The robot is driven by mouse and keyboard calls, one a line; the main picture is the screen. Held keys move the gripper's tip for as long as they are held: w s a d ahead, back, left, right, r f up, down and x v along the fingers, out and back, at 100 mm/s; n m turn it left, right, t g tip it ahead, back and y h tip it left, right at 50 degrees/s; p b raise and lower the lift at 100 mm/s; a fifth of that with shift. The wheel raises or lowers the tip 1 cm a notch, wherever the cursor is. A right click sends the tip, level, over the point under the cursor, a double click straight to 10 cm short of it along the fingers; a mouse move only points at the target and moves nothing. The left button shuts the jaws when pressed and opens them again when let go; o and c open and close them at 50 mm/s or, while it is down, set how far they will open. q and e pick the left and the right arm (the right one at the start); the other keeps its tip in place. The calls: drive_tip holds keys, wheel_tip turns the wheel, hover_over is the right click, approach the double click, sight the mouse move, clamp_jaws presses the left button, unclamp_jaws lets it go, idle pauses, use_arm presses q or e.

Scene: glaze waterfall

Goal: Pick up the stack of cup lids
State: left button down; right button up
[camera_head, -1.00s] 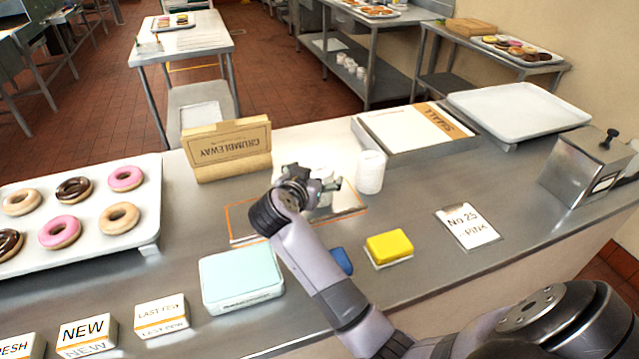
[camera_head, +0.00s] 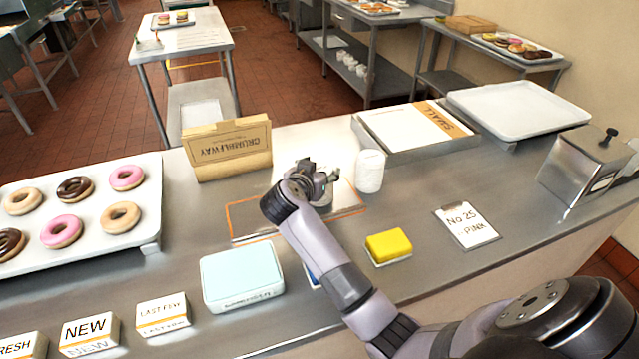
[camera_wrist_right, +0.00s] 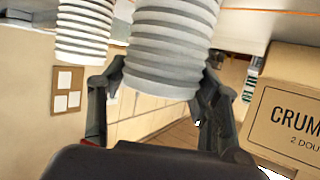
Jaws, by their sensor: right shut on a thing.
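My right gripper (camera_head: 322,180) is over the outlined mat in the head view. My left gripper is not in view.
A Crumbleway box (camera_head: 228,150) stands left of the gripper. A shallow "SMALL" tray (camera_head: 400,148) lies behind to the right. A pale blue box (camera_head: 242,276), a yellow sponge (camera_head: 389,245) and a No 25 card (camera_head: 468,226) lie nearer. A donut tray (camera_head: 148,215) is at left.

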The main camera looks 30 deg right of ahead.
drive_tip(key=c, duration=0.5)
